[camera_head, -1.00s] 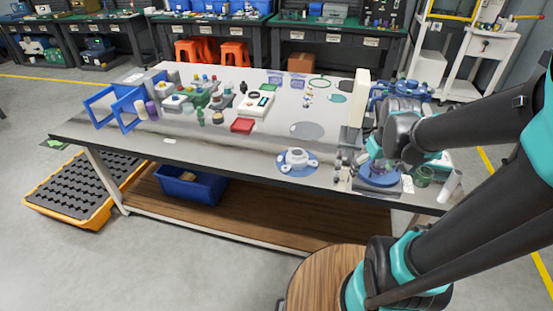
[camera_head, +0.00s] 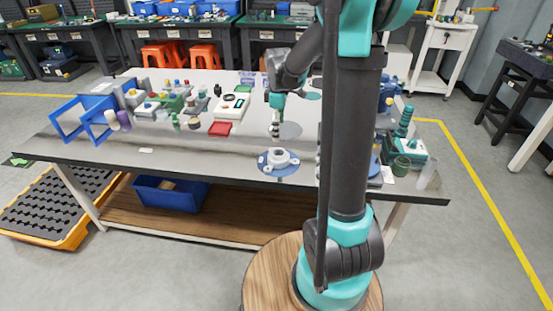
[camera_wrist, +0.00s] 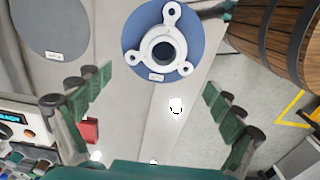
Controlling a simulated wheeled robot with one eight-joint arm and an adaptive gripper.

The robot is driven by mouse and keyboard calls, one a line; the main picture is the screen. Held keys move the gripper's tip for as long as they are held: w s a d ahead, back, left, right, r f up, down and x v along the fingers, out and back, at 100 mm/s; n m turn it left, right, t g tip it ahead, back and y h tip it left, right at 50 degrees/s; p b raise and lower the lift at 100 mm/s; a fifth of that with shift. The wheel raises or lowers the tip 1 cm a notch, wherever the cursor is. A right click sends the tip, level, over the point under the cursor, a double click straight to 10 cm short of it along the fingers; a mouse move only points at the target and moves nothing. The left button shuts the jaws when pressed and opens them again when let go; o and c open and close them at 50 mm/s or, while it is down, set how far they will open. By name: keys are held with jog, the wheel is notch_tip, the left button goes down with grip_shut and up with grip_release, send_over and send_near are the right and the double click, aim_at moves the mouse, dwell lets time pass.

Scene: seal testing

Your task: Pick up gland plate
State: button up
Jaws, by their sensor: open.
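The likely gland plate (camera_head: 280,157) is a white ring with lugs and a raised round hub, lying on a flat blue disc (camera_head: 263,165) near the table's front edge. In the wrist view the white ring (camera_wrist: 163,48) shows a dark centre hole and three lugs, at the top middle on the blue disc (camera_wrist: 133,40). My gripper (camera_head: 275,132) is above the table just behind the part and apart from it. In the wrist view my gripper (camera_wrist: 157,88) has its green-padded fingers spread wide, with nothing between them.
A grey disc (camera_wrist: 55,25) lies beside the blue one. A red block (camera_head: 220,129) and a white instrument (camera_head: 232,106) are to the left. Blue frames (camera_head: 68,120) stand at the table's left end. My arm hides part of the table's right side.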

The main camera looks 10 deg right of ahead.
send_over(279, 153)
jog(key=s, duration=0.1)
notch_tip(279, 153, down, 5)
jog(key=shift+s+a+f, duration=0.1)
jog(key=shift+s+f, duration=0.1)
jog(key=shift+f, duration=0.75)
jog(key=shift+s+a+f, duration=0.1)
jog(key=shift+s+f, duration=0.05)
jog(key=shift+f, duration=0.85)
jog(key=shift+s+a+f, duration=0.1)
jog(key=shift+s+f, duration=0.1)
jog(key=shift+f, duration=0.75)
jog(key=c, duration=1.6)
